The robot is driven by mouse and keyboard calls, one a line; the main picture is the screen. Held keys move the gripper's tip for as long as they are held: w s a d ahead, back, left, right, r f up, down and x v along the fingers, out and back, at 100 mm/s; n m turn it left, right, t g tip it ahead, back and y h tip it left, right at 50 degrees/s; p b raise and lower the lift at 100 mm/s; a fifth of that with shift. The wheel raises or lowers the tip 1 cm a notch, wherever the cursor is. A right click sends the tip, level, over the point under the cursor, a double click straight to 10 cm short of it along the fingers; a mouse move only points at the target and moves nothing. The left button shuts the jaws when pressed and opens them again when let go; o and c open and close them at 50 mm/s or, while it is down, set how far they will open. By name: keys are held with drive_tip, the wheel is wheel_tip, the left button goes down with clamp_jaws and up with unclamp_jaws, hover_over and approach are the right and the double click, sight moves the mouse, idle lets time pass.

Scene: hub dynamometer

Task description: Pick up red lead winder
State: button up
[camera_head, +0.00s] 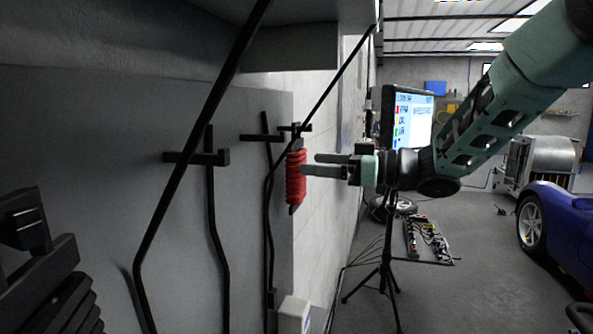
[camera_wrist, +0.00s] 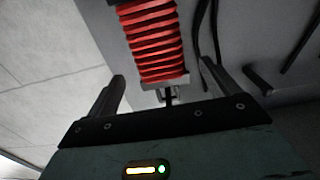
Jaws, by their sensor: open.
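The red lead winder (camera_head: 295,177) is a coil of red cable wound on a dark holder, upright against the grey wall panel. It also shows in the wrist view (camera_wrist: 154,40), at the upper middle and beyond the fingers. My gripper (camera_head: 311,164) is open, with its fingers pointing left at the winder in the head view. The fingertips are at or very near the coil's right side; I cannot tell whether they touch. In the wrist view my gripper (camera_wrist: 163,85) has one finger on each side of the coil's lower end, with nothing held between them.
Black hooks and hanging cables (camera_head: 210,158) line the panel left of the winder. A white box (camera_head: 294,314) is low on the wall. A monitor (camera_head: 411,118) on a tripod stands behind my arm. A tool tray (camera_head: 428,240) and a blue car (camera_head: 560,228) are at right.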

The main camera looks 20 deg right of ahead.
sight(304, 161)
drive_tip(key=p+x, duration=0.1)
drive_tip(key=x, duration=0.3)
drive_tip(key=shift+a+r+p, duration=0.1)
drive_tip(key=shift+r+p, duration=0.05)
drive_tip(key=shift+p, duration=0.2)
drive_tip(key=shift+w+a, duration=0.35)
drive_tip(key=shift+a, duration=0.15)
drive_tip(key=c, duration=1.2)
